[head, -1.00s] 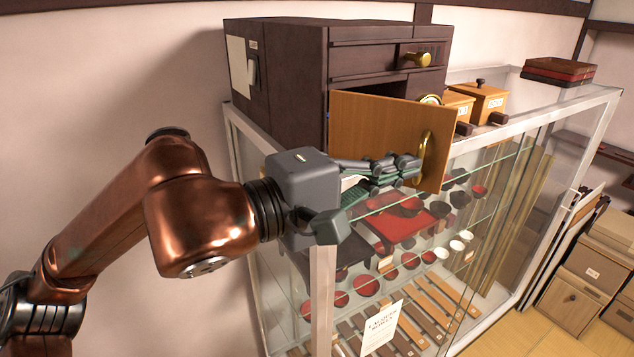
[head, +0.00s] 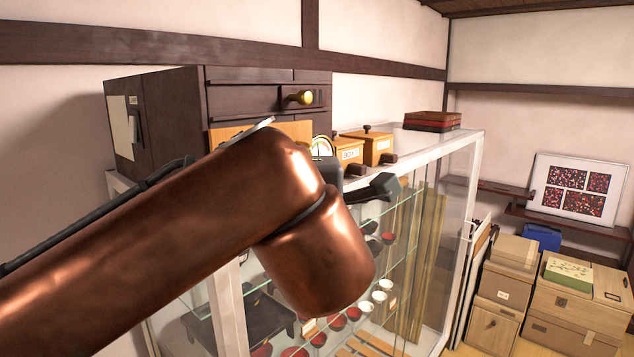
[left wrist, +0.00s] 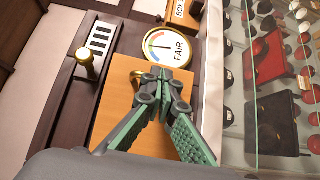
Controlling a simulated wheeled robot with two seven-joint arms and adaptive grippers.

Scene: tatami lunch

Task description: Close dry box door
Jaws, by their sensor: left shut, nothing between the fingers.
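The dry box (head: 160,110) is a dark wooden cabinet on a glass display case. Its orange-brown door (head: 228,134) shows in the head view only as a strip above my left arm, in line with the cabinet front. In the left wrist view the door (left wrist: 115,98) lies in or very near its dark frame; I cannot tell if it is fully shut. Its brass handle (left wrist: 137,76) is partly hidden behind the fingertips. My left gripper (left wrist: 166,84) is shut and empty, its tips in front of the door by the handle; contact is unclear. My right gripper is not in view.
A round gauge (left wrist: 166,47) is beside the door. A brass knob (head: 300,97) sticks out above it. Small wooden boxes (head: 378,147) and stacked red-black trays (head: 432,121) stand on the glass case (head: 455,165). Boxes (head: 510,270) stand on the floor at right.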

